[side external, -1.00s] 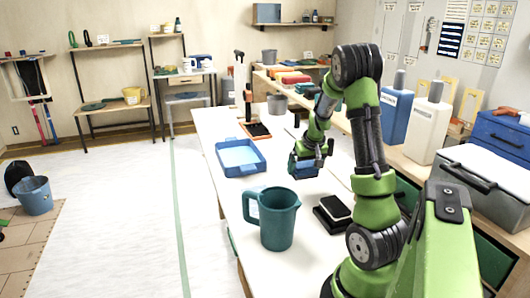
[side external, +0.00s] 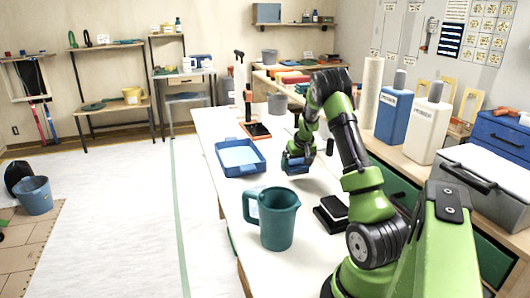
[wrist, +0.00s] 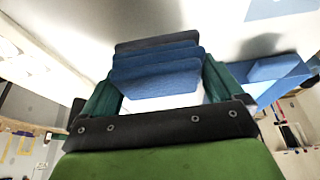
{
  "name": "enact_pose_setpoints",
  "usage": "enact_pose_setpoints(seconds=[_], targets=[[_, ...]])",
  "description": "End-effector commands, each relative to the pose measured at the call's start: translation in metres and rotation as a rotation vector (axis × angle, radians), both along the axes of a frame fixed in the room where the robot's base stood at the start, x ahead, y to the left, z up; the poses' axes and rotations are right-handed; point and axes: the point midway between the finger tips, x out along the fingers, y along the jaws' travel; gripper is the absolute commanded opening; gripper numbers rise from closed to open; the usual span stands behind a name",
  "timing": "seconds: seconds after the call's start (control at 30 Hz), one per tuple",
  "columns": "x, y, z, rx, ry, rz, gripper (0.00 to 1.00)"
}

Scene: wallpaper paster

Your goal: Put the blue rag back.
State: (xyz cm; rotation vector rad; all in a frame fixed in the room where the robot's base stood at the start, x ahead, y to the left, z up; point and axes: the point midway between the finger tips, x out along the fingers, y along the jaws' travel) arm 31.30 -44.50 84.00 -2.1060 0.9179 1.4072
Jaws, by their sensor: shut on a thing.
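The blue rag (wrist: 155,70) is a folded, layered bundle between the two green fingers of my gripper (wrist: 158,88) in the wrist view. My gripper (side external: 298,158) is shut on it. In the side view the rag (side external: 296,165) shows as a small blue patch under my gripper, over the white table (side external: 215,125). It appears held above the tabletop, but the exact height is hard to tell. The blue tray (side external: 240,170) stands left of my gripper, apart from it, and shows at the right in the wrist view (wrist: 270,88).
A teal jug (side external: 279,220) and a black pad-like block (side external: 333,210) stand nearer the camera. An orange-based tool (side external: 256,130) and a grey pot (side external: 277,104) stand farther back. Blue (side external: 393,112) and white (side external: 427,130) bottles and a paper roll (side external: 371,88) line the right.

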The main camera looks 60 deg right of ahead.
Motion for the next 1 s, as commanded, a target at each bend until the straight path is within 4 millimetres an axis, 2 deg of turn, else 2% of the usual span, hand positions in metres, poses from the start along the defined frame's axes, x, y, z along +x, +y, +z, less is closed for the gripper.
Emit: enact_pose_setpoints(seconds=[0.03, 0.13, 0.57, 0.6, 0.73, 1.0], targets=[[0.006, -0.010, -0.002, -0.002, 0.001, 0.000, 0.63], [0.016, -0.024, -0.003, -0.001, 0.001, 0.001, 0.63], [0.038, -0.055, -0.007, -0.001, 0.001, 0.001, 0.63], [0.037, -0.053, -0.018, 0.004, 0.003, -0.001, 0.63], [0.037, -0.053, -0.034, 0.002, 0.001, -0.001, 0.63], [0.037, -0.053, -0.037, 0.000, -0.001, -0.001, 0.63]])
